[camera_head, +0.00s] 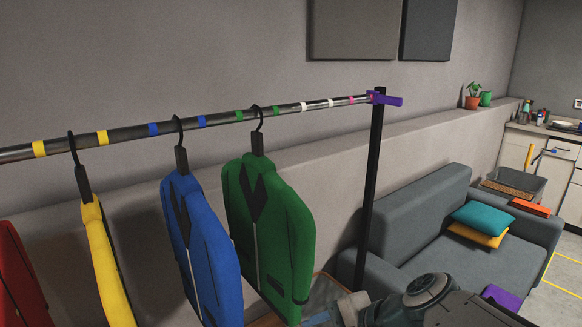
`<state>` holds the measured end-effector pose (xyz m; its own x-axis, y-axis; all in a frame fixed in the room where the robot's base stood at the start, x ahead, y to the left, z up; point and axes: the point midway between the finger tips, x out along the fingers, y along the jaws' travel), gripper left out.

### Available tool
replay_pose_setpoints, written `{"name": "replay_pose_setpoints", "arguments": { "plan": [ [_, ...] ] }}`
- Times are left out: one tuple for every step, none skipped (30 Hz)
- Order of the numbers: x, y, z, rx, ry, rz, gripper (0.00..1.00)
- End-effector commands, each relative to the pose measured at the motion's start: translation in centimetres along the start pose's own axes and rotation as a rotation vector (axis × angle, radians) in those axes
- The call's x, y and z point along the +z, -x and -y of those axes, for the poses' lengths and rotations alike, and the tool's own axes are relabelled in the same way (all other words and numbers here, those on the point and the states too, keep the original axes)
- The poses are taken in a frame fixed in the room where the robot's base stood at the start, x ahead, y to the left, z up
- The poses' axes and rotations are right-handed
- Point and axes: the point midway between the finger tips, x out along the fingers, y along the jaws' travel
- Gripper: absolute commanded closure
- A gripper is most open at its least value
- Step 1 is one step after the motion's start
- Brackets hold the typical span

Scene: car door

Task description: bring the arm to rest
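My grey arm (428,298) shows low in the head view, reaching from the bottom right toward the left. Its far end, with what looks like my gripper (325,316), is at the bottom edge below the green jacket (268,225) and to its right. The fingers are too small and cut off to tell whether they are open or shut. I see nothing clearly held.
A metal rail (220,118) with coloured bands carries the green, blue (203,245), yellow (105,260) and red (18,275) jackets. A black post (372,180) stands just beyond my arm. A grey sofa (430,225) with cushions is behind my arm.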

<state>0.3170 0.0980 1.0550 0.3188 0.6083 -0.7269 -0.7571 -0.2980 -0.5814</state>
Motion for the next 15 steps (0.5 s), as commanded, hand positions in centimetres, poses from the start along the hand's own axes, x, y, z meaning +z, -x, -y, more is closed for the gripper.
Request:
{"name": "replay_pose_setpoints", "arguments": {
  "plan": [
    [-0.3, 0.0, -1.0, 0.061, 0.104, -0.031, 0.42],
    [-0.7, 0.1, -1.7, 0.100, 0.168, -0.051, 0.42],
    [-1.1, 0.3, -2.5, 0.152, 0.253, -0.074, 0.42],
    [-1.5, 0.4, -3.1, 0.191, 0.317, -0.091, 0.42],
    [-1.8, 0.6, -3.6, 0.230, 0.381, -0.108, 0.42],
    [-2.4, 0.9, -4.2, 0.283, 0.467, -0.129, 0.42],
    [-2.9, 1.1, -4.6, 0.321, 0.531, -0.144, 0.42],
    [-3.3, 1.4, -5.0, 0.359, 0.593, -0.158, 0.42],
    [-3.8, 1.8, -5.4, 0.408, 0.673, -0.175, 0.42],
    [-4.3, 2.1, -5.7, 0.443, 0.729, -0.187, 0.42],
    [-4.7, 2.4, -5.9, 0.475, 0.781, -0.198, 0.42],
    [-5.2, 2.8, -6.1, 0.515, 0.846, -0.211, 0.42],
    [-5.5, 3.0, -6.2, 0.542, 0.888, -0.219, 0.42],
    [-5.8, 3.3, -6.3, 0.567, 0.927, -0.226, 0.42],
    [-6.2, 3.6, -6.3, 0.595, 0.970, -0.235, 0.42]
  ]
}}
